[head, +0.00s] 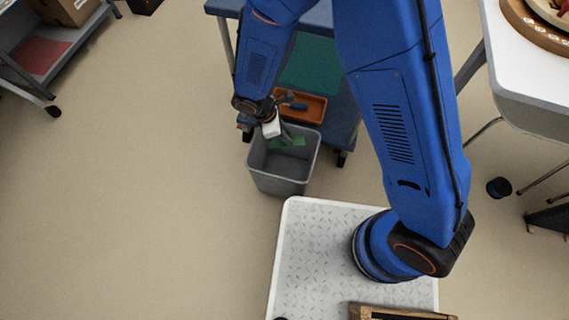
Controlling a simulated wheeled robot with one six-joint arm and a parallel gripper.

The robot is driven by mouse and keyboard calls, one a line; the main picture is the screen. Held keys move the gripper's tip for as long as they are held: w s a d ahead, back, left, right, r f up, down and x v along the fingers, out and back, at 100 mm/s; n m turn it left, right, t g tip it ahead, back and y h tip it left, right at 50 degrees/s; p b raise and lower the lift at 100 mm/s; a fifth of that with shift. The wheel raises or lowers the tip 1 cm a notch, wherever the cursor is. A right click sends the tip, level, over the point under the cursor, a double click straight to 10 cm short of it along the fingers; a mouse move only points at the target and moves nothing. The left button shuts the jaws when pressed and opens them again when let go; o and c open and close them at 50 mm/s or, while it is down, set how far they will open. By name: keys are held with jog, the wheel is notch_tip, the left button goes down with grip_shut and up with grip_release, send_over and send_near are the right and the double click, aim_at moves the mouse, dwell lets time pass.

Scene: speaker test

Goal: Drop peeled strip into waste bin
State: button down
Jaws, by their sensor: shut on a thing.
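A grey waste bin (283,184) stands upright on the floor, open at the top. My gripper (280,138) is over the bin's mouth, near its back left part, pointing down. It is shut on a green strip (298,141), which shows beside the fingers against the inside of the bin. The fingers are small and partly hidden by the wrist, so the exact grip is hard to see. I cannot tell whether the strip touches the bin's wall.
A blue cart with a green mat (312,64) and an orange tray (312,107) stands close behind the bin. A white table (520,75) is at right, with a dark round object (499,187) on the floor below. A grey shelf (62,50) is at upper left. The floor at left is clear.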

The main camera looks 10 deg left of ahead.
jog(key=shift+f, duration=1.5)
jog(key=c, duration=1.5)
grip_release()
jog(key=v, duration=1.7)
jog(key=shift+a+r, duration=0.15)
jog(key=shift+s, duration=0.15)
